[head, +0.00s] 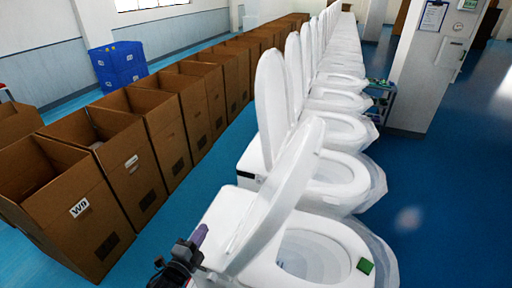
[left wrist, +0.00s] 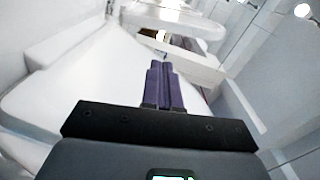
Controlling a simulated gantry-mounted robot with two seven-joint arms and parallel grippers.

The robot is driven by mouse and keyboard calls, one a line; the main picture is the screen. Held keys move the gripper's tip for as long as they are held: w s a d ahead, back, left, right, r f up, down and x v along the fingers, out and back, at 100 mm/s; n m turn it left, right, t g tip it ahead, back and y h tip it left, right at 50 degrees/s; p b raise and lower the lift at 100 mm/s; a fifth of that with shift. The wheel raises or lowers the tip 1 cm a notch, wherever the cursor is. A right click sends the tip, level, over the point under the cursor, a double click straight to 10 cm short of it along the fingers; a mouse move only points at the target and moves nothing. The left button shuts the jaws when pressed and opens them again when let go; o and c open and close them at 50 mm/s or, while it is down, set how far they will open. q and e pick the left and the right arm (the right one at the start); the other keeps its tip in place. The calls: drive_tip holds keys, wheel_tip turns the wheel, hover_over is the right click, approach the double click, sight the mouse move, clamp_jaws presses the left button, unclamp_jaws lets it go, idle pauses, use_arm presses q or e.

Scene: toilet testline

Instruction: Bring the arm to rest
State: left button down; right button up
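My left gripper (head: 198,238) shows at the bottom of the head view, beside the raised lid (head: 275,205) of the nearest toilet (head: 238,268). In the left wrist view its two purple fingers (left wrist: 164,85) lie side by side, shut, with nothing seen between them. A large white surface fills much of the left of that view. Whether the gripper touches the lid cannot be told. My right gripper is not in view.
A row of white toilets with raised lids (head: 271,100) runs to the back. Open brown boxes (head: 105,205) line the left, with a blue crate (head: 119,66) behind. Blue floor (head: 450,220) is clear at right.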

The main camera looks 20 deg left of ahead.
use_arm(q)
drive_tip(key=s+d+n+g+p, duration=0.3)
drive_tip(key=s+n+g, duration=0.4)
drive_tip(key=s, duration=0.7)
drive_tip(key=s+d+n+g+p, duration=0.4)
drive_tip(key=s+n+g, duration=0.3)
drive_tip(key=s, duration=0.7)
drive_tip(key=shift+d+f+n, duration=0.15)
drive_tip(key=shift+d+n, duration=0.15)
drive_tip(key=shift+d, duration=0.45)
drive_tip(key=shift+s, duration=0.1)
idle(2.4)
